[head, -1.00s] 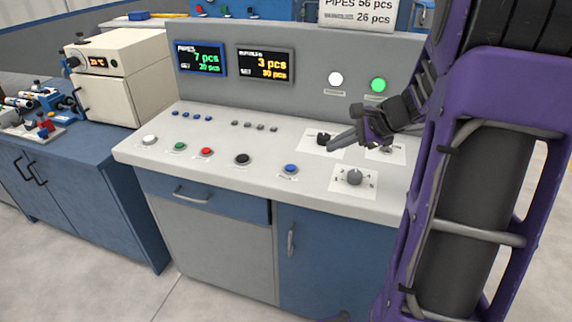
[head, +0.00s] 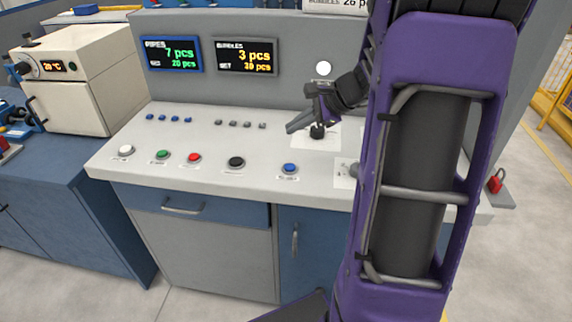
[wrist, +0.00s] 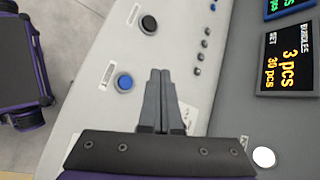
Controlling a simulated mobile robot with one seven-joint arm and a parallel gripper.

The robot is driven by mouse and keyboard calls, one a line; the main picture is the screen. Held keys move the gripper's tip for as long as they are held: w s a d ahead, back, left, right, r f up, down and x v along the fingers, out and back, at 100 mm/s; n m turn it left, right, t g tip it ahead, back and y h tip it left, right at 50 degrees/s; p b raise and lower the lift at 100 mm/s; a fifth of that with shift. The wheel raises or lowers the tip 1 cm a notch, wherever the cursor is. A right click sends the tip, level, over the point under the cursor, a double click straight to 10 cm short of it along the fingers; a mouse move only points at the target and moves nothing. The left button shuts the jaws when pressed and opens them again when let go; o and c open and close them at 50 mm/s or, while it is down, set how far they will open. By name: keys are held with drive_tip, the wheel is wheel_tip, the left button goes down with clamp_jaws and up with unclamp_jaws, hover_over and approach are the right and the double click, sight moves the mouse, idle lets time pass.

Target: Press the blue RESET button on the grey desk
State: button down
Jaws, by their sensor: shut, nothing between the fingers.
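The blue RESET button (head: 289,168) sits near the front edge of the grey desk (head: 215,184), to the right of the black button. In the wrist view the blue button (wrist: 124,82) is left of my fingertips, clear of them. My gripper (head: 291,128) is shut and empty, held above the desk top, behind the button in the head view. In the wrist view my gripper (wrist: 160,73) shows its two fingers together. The button's label is too small to read.
A black button (head: 236,162), red button (head: 194,158), green button (head: 162,155) and white button (head: 125,149) line the desk's front. A black knob (head: 317,131) stands close to my gripper. Two displays (head: 246,57) are on the back panel. A beige oven (head: 75,80) stands at left.

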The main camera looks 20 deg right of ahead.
sight(295, 167)
drive_tip(key=shift+f, duration=0.1)
wheel_tip(295, 167, down, 9)
drive_tip(key=b, duration=0.7)
drive_tip(key=shift+r, duration=0.2)
drive_tip(key=shift+f, duration=0.1)
idle(1.7)
drive_tip(key=shift+f, duration=0.3)
drive_tip(key=shift+f, duration=0.4)
idle(0.5)
idle(0.3)
drive_tip(key=shift+r+p, duration=0.65)
drive_tip(key=shift+r, duration=0.15)
